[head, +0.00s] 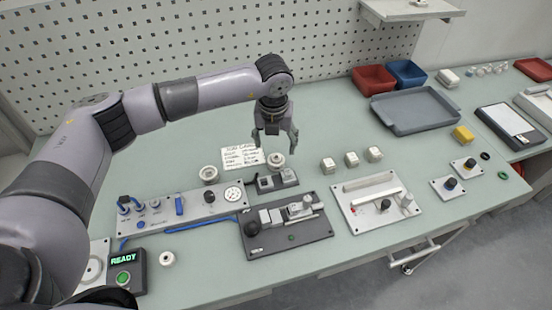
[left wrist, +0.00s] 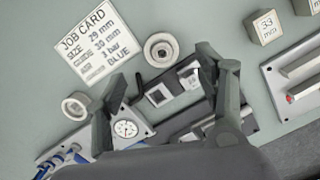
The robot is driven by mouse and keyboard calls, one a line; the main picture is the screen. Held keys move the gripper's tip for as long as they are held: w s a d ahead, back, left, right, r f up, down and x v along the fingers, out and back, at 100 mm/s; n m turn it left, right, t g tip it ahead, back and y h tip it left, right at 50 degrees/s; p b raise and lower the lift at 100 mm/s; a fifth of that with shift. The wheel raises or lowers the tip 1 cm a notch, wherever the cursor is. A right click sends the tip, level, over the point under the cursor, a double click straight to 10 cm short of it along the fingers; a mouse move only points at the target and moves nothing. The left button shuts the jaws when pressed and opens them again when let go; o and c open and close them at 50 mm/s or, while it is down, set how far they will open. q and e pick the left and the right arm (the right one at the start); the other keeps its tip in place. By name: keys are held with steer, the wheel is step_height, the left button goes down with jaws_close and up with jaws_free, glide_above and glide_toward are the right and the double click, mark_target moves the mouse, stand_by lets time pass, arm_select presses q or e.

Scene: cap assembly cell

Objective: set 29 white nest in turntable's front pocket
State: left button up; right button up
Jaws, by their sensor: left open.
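My left gripper (head: 275,143) is open and empty, pointing down above the table. Its two fingers also show in the left wrist view (left wrist: 160,78). A white round ring-shaped piece (head: 276,161) sits on the table just below the fingertips; in the left wrist view (left wrist: 161,50) it lies just ahead of the gap between the fingers. A second white ring piece (head: 209,174) stands left of it, and a third (head: 167,259) lies near the front. No size mark is readable on them. A pale plate with a round feature (head: 94,268), perhaps the turntable, is partly hidden by my arm.
A job card (left wrist: 90,42) reads size 29 mm, blue. Several pale marked cubes (head: 351,159) stand to the right. A grey panel (head: 180,211) and a dark fixture plate (head: 287,237) lie in front. A grey tray (head: 417,110) and bins are behind right.

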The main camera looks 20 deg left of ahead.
mark_target(276, 157)
arm_select(q)
step_height(276, 157, down, 2)
steer(key=shift+w+f, duration=0.15)
steer(key=shift+f+p, duration=0.3)
steer(key=shift+p, duration=0.2)
steer(key=f, duration=0.1)
steer(key=f+p, duration=0.1)
steer(key=f, duration=0.1)
steer(key=shift+w+f+p, duration=0.25)
steer(key=shift+f+p, duration=0.05)
steer(key=shift+f, duration=0.05)
steer(key=shift+w+f, duration=0.1)
steer(key=shift+f, duration=0.35)
steer(key=shift+c, duration=1.4)
steer(key=c, duration=1)
